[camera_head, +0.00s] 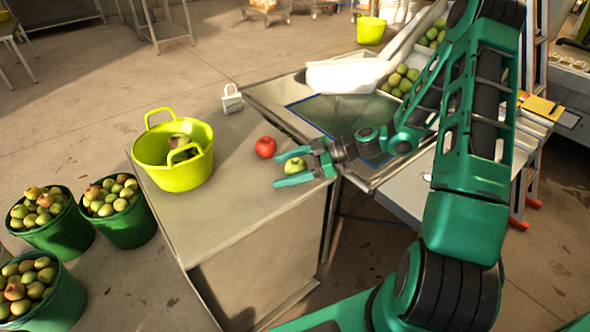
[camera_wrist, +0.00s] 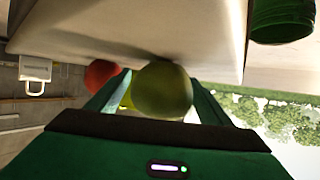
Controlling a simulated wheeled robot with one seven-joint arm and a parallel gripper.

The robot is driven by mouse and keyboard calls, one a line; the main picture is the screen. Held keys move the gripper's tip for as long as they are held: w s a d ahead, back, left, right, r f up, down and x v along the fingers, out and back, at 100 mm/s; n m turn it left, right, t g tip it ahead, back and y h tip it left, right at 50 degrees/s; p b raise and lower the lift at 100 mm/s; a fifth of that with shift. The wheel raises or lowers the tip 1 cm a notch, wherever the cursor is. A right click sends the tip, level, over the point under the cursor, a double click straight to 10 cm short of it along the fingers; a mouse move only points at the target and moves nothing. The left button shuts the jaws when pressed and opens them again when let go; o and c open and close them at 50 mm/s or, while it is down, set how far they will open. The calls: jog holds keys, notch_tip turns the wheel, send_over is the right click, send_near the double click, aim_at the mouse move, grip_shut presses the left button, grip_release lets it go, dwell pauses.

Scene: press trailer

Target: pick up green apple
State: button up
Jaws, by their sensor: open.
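The green apple (camera_head: 295,165) rests on the grey cabinet top near its right edge. In the wrist view the green apple (camera_wrist: 162,89) sits between the two fingers. My gripper (camera_head: 283,168) is open around the apple, with one finger on each side of it. In the wrist view my gripper (camera_wrist: 160,90) points at the apple. I cannot tell whether either finger touches it.
A red apple (camera_head: 265,147) lies just left of the fingertips. A yellow-green tub (camera_head: 180,170) and a white padlock-shaped object (camera_head: 232,99) stand on the cabinet top (camera_head: 215,222). Green buckets of apples (camera_head: 122,228) stand on the floor at left.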

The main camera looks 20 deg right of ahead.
jog(key=c, duration=1.2)
jog(key=shift+r, duration=0.1)
